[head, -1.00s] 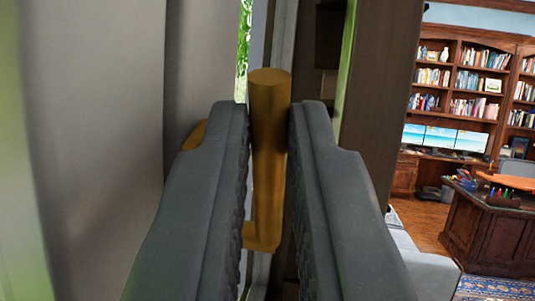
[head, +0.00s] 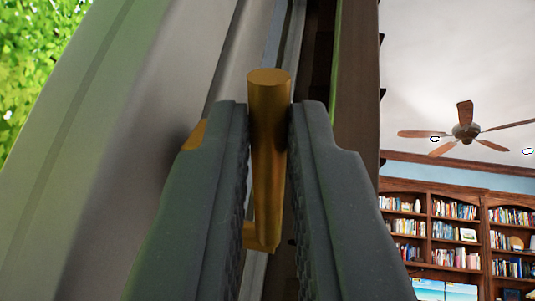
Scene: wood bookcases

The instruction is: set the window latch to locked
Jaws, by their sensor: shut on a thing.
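The window latch (head: 268,150) is a brass-coloured handle bar in the middle of the head view. My gripper (head: 268,125) is shut on it, with one grey finger on each side of the bar. The bar's round end sticks out past the fingertips. A brass part of the latch base shows behind the left finger, and another shows low between the fingers. The fingers hide most of the base. The latch is mounted by the grey window frame (head: 150,120), which appears tilted in the picture.
A dark wood post (head: 357,100) stands just right of the latch. Green leaves (head: 30,60) show outside at the upper left. Far right are wooden bookcases (head: 455,232), screens (head: 445,290) and a ceiling fan (head: 466,130).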

